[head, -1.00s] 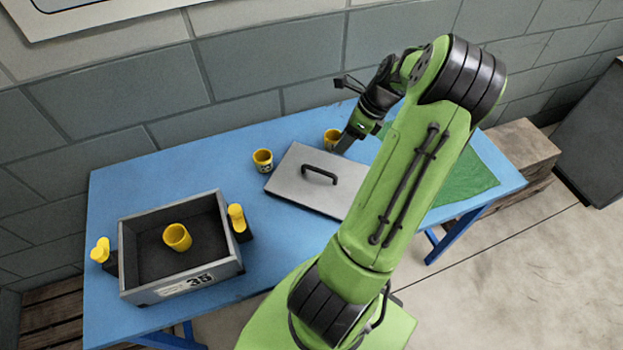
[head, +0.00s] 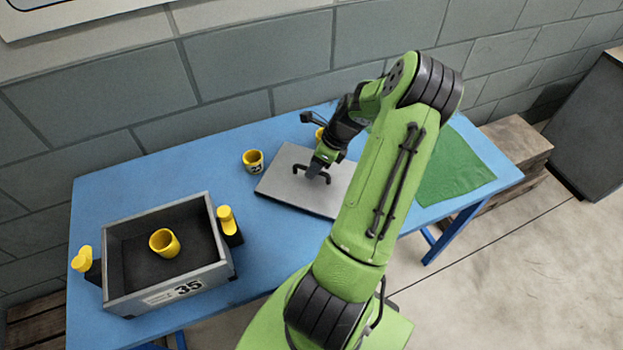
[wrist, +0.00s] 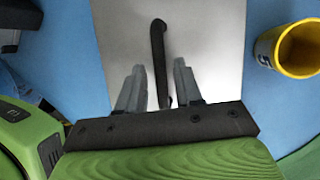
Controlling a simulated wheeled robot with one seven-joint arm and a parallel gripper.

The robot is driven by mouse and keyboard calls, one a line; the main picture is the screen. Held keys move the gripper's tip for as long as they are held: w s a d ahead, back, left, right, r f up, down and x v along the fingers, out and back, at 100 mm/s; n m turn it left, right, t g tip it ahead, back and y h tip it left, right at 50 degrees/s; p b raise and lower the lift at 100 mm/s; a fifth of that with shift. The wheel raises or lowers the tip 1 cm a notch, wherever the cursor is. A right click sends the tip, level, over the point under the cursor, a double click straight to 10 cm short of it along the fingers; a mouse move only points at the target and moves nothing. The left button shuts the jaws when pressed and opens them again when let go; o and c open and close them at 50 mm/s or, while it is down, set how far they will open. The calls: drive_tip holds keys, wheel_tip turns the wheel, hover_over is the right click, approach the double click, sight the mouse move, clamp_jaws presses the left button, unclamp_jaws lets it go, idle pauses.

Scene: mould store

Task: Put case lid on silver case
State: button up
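The case lid (head: 282,184) is a flat silver plate with a black bar handle (head: 299,168), lying on the blue table; in the wrist view the lid (wrist: 215,35) fills the middle. The silver case (head: 222,273) is an open grey box with a dark inside and the number 35, with yellow latches at its sides. A yellow cup (head: 164,242) stands inside it. My gripper (wrist: 157,85) is open over the lid, with one finger on each side of the handle (wrist: 159,55). Whether the fingers touch it I cannot tell.
A yellow cup (head: 253,160) stands left of the lid, and another cup (head: 320,134), partly hidden by my arm, stands behind it. A green cloth (head: 455,172) lies at the table's right end. The table (head: 150,190) behind the case is clear.

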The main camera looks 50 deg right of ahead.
clamp_jaws()
idle(1.2)
